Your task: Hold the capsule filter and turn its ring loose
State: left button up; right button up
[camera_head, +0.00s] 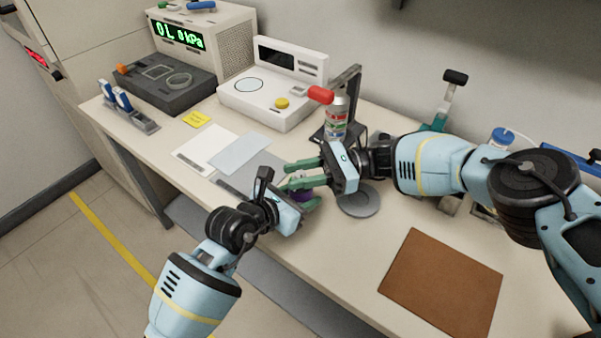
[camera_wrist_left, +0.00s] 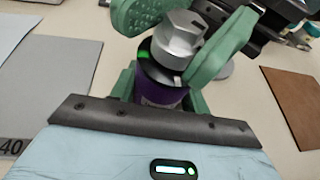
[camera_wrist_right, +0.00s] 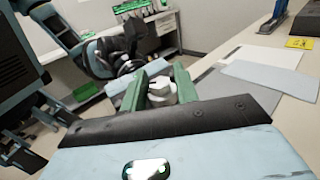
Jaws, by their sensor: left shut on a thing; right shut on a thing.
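The capsule filter has a purple body (camera_wrist_left: 160,88) and a grey metal top piece, which looks like its ring (camera_wrist_left: 177,38), with a dark collar below it. My left gripper (camera_head: 306,200) is shut on the purple body and holds it upright near the table's front edge. My right gripper (camera_head: 302,174) comes from the right, its green fingers shut on either side of the grey ring. The ring also shows between those fingers in the right wrist view (camera_wrist_right: 161,90). In the head view the grippers hide most of the filter.
A grey disc (camera_head: 359,199) lies right of the grippers, and a brown mat (camera_head: 442,280) at the front right. Papers (camera_head: 205,150) lie to the left.

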aim_at(301, 174)
jog(key=shift+f+g, duration=0.2)
jog(key=shift+g, duration=0.1)
jog(key=o, duration=0.8)
jog(key=shift+c, duration=0.2)
jog(key=shift+r, duration=0.1)
jog(key=shift+r, duration=0.15)
notch_tip(301, 174, up, 10)
jog(key=shift+f, duration=0.15)
